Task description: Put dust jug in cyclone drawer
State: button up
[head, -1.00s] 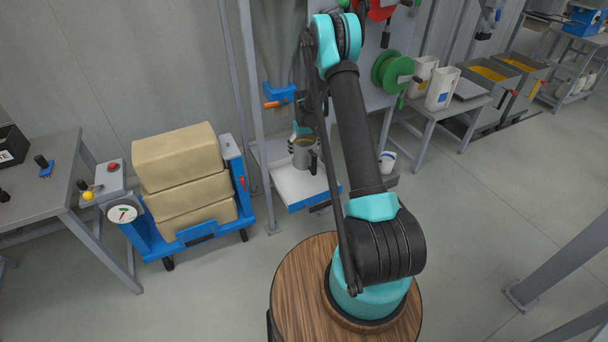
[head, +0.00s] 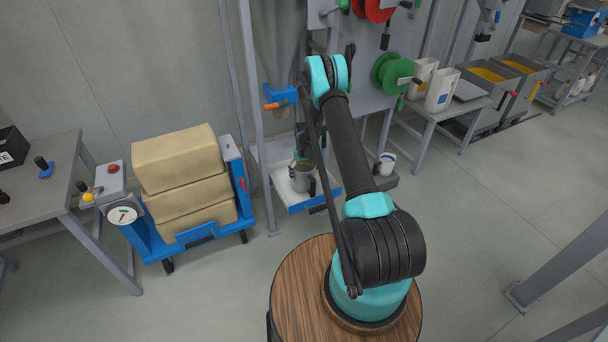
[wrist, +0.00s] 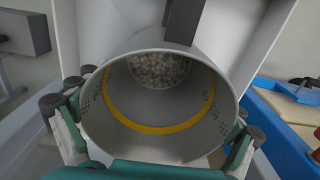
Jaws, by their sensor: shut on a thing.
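The dust jug (head: 303,181) is a grey open cup with a dark handle, upright over the white floor of the cyclone drawer (head: 277,182). The drawer is pulled out and has a blue front. I cannot tell whether the jug's base touches the drawer floor. My gripper (head: 302,163) is shut on the jug, partly hidden behind my arm in the head view. In the wrist view my gripper (wrist: 155,128) has its fingers on both sides of the jug (wrist: 160,122). Inside the jug are a yellow ring and pale grains at the bottom.
A blue cart (head: 198,234) with stacked tan sacks (head: 180,170) stands left of the drawer. A grey post (head: 257,120) rises beside the drawer. A blue collar with an orange handle (head: 279,97) is above it.

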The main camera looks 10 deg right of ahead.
jog(key=shift+f, duration=0.1)
jog(key=o, duration=1.5)
jog(key=shift+c, duration=0.2)
notch_tip(320, 180, up, 12)
jog(key=shift+r, duration=0.25)
jog(key=s+d+r+m+t, duration=0.2)
jog(key=s+r, duration=1.4)
jog(key=r, duration=0.4)
jog(key=s+d+r+t, duration=0.1)
jog(key=s, duration=1.1)
jog(key=s+d+r+m+t, duration=0.1)
jog(key=s, duration=1.2)
jog(key=shift+r+m, duration=0.3)
jog(key=shift+r, duration=0.05)
